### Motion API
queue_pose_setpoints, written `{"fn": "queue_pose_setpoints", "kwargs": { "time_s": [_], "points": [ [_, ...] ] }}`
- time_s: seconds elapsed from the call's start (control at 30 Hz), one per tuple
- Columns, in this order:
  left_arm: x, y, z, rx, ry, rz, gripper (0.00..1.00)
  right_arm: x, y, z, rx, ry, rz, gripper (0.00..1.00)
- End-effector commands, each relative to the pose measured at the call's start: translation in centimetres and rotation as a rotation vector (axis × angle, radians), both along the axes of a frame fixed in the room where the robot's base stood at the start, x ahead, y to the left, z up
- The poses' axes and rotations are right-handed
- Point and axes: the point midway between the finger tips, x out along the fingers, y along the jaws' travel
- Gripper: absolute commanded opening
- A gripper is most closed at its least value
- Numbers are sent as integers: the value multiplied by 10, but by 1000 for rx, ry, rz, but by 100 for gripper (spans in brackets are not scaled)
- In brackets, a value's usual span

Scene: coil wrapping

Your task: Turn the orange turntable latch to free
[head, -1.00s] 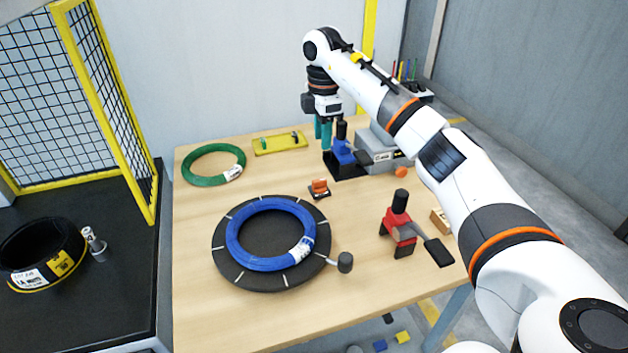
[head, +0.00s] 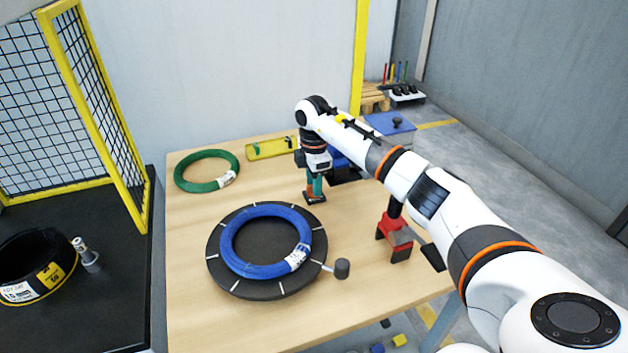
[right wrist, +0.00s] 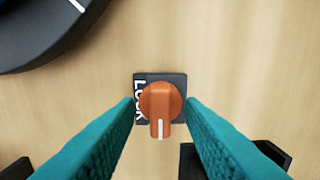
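The orange turntable latch (right wrist: 160,100) sits on a small dark plate marked LOCK (right wrist: 176,80) in the right wrist view. Its white pointer line points toward the bottom of that picture. My right gripper (right wrist: 161,106) is open, its teal fingers on either side of the knob with a narrow gap visible on each side. In the head view the right gripper (head: 315,184) points down over the latch (head: 315,197), partly hiding it. The black turntable (head: 228,281) with a blue coil (head: 232,256) lies just left and in front. My left gripper is not in view.
A red clamp (head: 396,238) stands right of the turntable, and a blue one (head: 341,163) is partly hidden behind my right arm. A green coil (head: 185,186) and yellow tray (head: 266,150) lie at the back. Bare wood (head: 200,320) shows at the front left.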

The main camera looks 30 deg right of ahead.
Motion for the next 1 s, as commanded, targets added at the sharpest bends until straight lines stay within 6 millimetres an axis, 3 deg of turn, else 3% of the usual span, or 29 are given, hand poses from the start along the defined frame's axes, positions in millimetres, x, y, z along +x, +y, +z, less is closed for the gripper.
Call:
{"fn": "queue_pose_setpoints", "kwargs": {
  "time_s": [0.23,0.47,0.77,1.0],
  "points": [
    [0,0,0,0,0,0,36,0,0,-1,0,0,0,35],
    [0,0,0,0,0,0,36,0,0,-1,0,0,0,0],
    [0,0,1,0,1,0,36,0,0,0,0,0,23,0],
    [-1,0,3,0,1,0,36,0,0,0,0,1,139,0]
  ]
}}
